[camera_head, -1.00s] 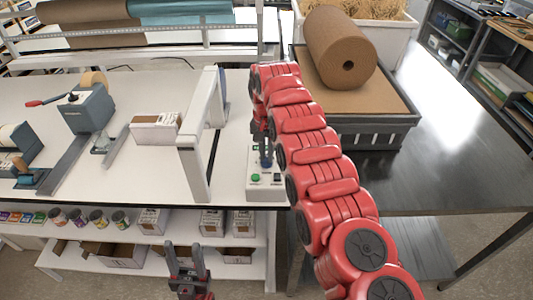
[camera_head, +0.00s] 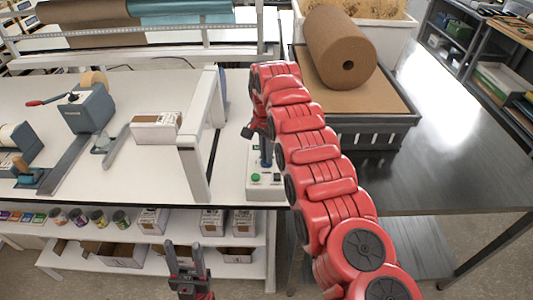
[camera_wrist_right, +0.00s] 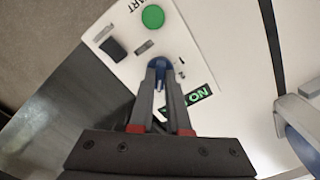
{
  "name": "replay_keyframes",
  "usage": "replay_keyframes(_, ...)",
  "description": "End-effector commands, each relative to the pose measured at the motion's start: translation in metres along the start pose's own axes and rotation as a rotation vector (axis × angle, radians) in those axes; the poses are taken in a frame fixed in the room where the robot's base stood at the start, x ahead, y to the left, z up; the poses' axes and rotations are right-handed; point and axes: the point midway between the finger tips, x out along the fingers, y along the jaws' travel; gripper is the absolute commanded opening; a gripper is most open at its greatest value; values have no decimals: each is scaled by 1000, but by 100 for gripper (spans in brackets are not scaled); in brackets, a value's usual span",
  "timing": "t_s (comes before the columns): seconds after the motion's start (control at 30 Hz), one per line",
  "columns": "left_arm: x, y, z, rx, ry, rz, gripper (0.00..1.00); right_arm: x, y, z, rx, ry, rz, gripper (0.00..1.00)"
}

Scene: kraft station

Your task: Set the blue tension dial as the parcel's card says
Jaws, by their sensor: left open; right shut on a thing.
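The blue tension dial (camera_wrist_right: 161,68) sits on a white control panel (camera_wrist_right: 100,36). My right gripper (camera_wrist_right: 160,76) is shut on the dial in the right wrist view. Its fingers hide much of the dial, so its setting cannot be read. In the head view the panel (camera_head: 254,190) stands at the table's front edge, partly behind my right arm. My left gripper (camera_head: 185,250) is open and empty, low in front of the lower shelf. A box (camera_head: 155,128), perhaps the parcel, lies on the table left of the white frame; no card text is readable.
The white frame (camera_head: 194,150) stands close left of the panel.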

Motion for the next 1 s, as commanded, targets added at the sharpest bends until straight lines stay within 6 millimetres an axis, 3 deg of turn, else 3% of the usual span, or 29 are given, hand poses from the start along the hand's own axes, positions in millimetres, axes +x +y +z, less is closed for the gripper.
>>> replay_keyframes(0.17, 0, 0, 0, 0, 0, 0, 50, -2, -1, -1, 0, 4, -4, 0)
replay_keyframes(0.2, 0, 0, 0, 0, 0, 0, 50, -2, -1, -1, 0, 4, -4, 20)
replay_keyframes(0.33, 0, 0, 0, 0, 0, 0, 50, -1, 0, -1, 0, 3, -3, 44)
replay_keyframes(0.73, 4, 0, -1, 0, 0, 0, 50, -5, 0, -1, 0, 1, -1, 45)
replay_keyframes(1.0, 33, -2, -6, 0, 0, 0, 50, -45, 0, -1, 0, 2, -1, 45)
